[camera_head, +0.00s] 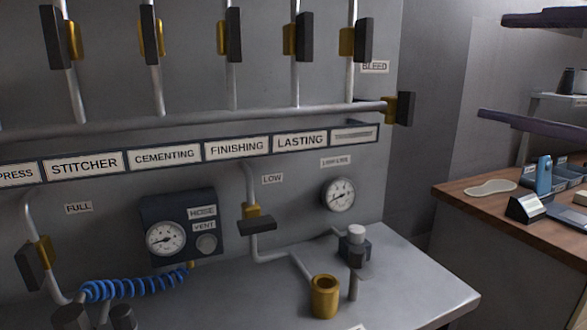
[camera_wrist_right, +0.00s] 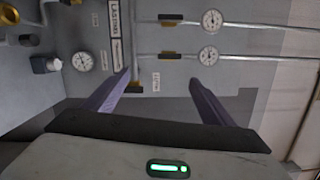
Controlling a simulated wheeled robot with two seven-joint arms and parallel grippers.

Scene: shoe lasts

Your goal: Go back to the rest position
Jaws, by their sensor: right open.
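My right gripper (camera_head: 492,67) shows at the right edge of the head view as two dark purple fingers set wide apart. In the right wrist view the same gripper (camera_wrist_right: 160,77) is open, with nothing between its fingers. It faces the grey panel (camera_head: 290,185) with its pipes and gauges, and touches nothing that I can see. My left gripper is not in the head view.
The panel carries several valve handles, a label strip (camera_head: 235,149), a hose vent gauge box (camera_head: 180,227) and a blue coiled hose (camera_head: 135,284). A brass cup (camera_head: 325,296) stands on the grey ledge. A wooden bench (camera_head: 500,212) with small items is at right.

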